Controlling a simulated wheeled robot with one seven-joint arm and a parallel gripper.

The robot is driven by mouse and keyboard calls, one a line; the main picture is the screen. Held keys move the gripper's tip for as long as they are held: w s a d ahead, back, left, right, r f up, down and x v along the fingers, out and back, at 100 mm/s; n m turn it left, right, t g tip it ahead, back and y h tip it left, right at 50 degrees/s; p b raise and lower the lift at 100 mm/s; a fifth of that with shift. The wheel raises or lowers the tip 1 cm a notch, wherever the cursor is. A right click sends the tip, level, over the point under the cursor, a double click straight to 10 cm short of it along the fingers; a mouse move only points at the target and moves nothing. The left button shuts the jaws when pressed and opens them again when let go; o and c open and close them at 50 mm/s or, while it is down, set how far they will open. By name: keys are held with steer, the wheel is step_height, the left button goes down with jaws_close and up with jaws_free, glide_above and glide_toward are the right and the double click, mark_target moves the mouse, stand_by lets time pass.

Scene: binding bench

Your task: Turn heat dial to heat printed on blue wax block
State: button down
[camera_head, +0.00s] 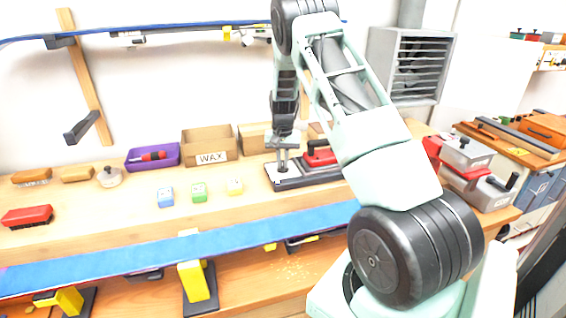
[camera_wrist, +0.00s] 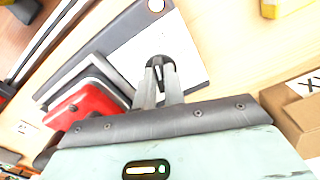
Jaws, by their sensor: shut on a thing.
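The blue wax block (camera_head: 165,198) stands on the bench, left of a green block (camera_head: 198,193) and a yellow block (camera_head: 235,187). Its print is too small to read. The heating device (camera_head: 318,177) has a red-handled part and a white face plate (camera_wrist: 192,48). My gripper (camera_head: 282,167) points down over the plate at the device's left end. In the wrist view my gripper (camera_wrist: 160,66) is shut on a small dark knob, seemingly the heat dial, at the plate. The fingers hide most of the knob, and its setting cannot be read.
A box labelled WAX (camera_head: 210,147) and a purple tray (camera_head: 152,156) stand behind the blocks. Brushes, including a red one (camera_head: 27,216), lie at the left. Metal tools with red parts (camera_head: 468,152) stand at the right. A blue rail (camera_head: 130,258) crosses the bench's front.

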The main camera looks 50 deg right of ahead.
steer(key=m, duration=0.6)
steer(key=shift+w+r, duration=0.1)
steer(key=shift+w, duration=0.1)
steer(key=m, duration=0.5)
steer(key=shift+w+m+p, duration=0.1)
steer(key=shift+m+p, duration=0.3)
steer(key=c, duration=1.5)
jaws_free()
steer(key=shift+r, duration=0.1)
step_height(320, 180, up, 17)
steer(key=b, duration=0.3)
steer(key=shift+r, duration=0.1)
